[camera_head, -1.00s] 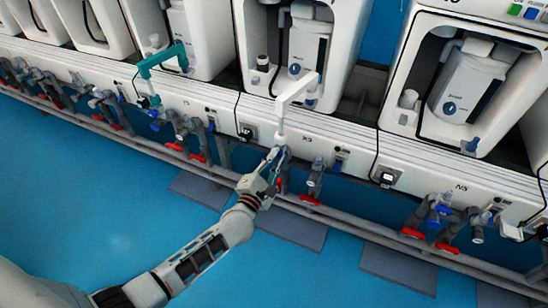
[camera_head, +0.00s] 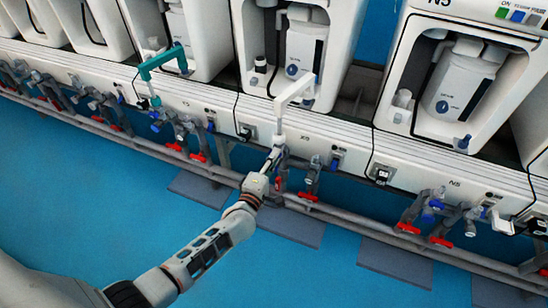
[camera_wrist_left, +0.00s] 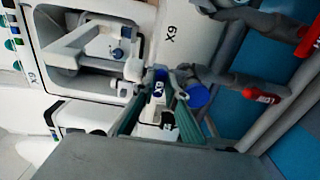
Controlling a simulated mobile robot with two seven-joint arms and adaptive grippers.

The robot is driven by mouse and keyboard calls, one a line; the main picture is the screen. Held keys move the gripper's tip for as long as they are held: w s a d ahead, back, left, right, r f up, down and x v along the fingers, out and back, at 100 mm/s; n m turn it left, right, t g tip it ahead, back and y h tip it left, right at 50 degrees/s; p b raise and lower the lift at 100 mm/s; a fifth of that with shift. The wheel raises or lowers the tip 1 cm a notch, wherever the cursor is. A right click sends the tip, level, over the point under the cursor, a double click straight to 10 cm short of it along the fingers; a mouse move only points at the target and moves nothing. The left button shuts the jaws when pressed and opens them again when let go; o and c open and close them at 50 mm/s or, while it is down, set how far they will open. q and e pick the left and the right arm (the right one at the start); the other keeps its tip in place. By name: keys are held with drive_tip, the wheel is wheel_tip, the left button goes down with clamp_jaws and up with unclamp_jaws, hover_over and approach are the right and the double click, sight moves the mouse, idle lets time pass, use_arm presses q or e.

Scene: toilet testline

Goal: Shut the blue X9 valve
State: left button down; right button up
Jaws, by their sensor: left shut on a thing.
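The X9 station is the middle white unit (camera_head: 300,131) in the head view, under a white swing-arm spout (camera_head: 294,91). My left gripper (camera_head: 276,150) is at the pipework below that spout, and its fingertips look close together. In the left wrist view its two greenish fingers (camera_wrist_left: 159,122) stand on both sides of the blue X9 valve (camera_wrist_left: 159,82). The gripper is shut on this blue handle, which it largely hides in the head view. A second round blue knob (camera_wrist_left: 197,95) lies just right of the fingers. My right gripper is not in view.
Red-handled valves (camera_head: 308,197) sit low along the grey pipe, and one shows in the wrist view (camera_wrist_left: 262,97). A teal spout (camera_head: 162,62) stands to the left. The N5 unit (camera_head: 455,170) is at the right. The blue floor (camera_head: 80,200) in front is mostly open.

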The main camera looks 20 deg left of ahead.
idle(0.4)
use_arm(q)
drive_tip(key=c, duration=2)
unclamp_jaws()
drive_tip(key=shift+c, duration=0.2)
drive_tip(key=shift+s, duration=0.1)
drive_tip(key=s, duration=0.7)
drive_tip(key=shift+s+a, duration=0.15)
drive_tip(key=shift+s, duration=0.25)
